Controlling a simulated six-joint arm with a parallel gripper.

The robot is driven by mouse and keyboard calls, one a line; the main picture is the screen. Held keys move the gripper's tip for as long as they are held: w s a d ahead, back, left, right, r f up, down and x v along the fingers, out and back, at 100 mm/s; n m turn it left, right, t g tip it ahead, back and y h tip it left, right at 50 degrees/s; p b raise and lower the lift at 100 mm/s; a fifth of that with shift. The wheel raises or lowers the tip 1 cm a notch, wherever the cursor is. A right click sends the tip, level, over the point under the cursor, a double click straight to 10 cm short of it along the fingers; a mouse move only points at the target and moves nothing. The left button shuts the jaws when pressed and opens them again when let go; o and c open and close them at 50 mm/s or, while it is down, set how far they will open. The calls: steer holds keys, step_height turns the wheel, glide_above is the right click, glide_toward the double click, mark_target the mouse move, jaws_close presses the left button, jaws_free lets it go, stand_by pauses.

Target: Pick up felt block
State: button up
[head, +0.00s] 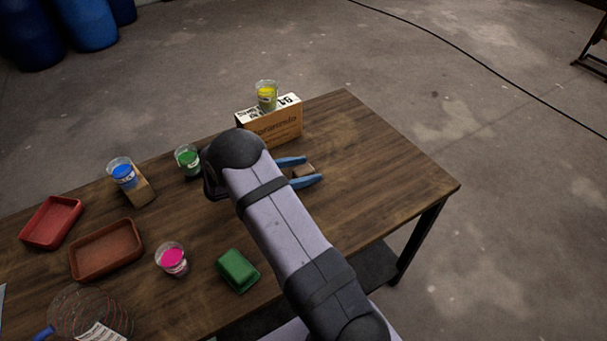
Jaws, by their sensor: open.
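A small tan-brown block (304,171), which looks like the felt block, lies on the wooden table right of my arm's dark wrist. My gripper (314,169) has two blue fingers, spread apart, one on each side of this block. The fingers are open; I cannot tell whether either touches the block. My wrist and arm hide part of the table to the left of the fingers and below them.
A cardboard box (276,127) with a yellow-filled cup (266,96) on it stands just behind my gripper. Green (188,160), blue (122,173) and pink (171,259) cups, a green block-like item (238,270) and two trays (50,222) lie left. The table's right end is clear.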

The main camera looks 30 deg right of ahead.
mark_target(304, 170)
steer(key=shift+c, duration=0.6)
steer(key=c, duration=1.1)
steer(key=shift+o, duration=0.2)
steer(key=shift+r, duration=0.1)
step_height(304, 170, up, 10)
steer(key=shift+f+b, duration=0.1)
steer(key=shift+b, duration=0.3)
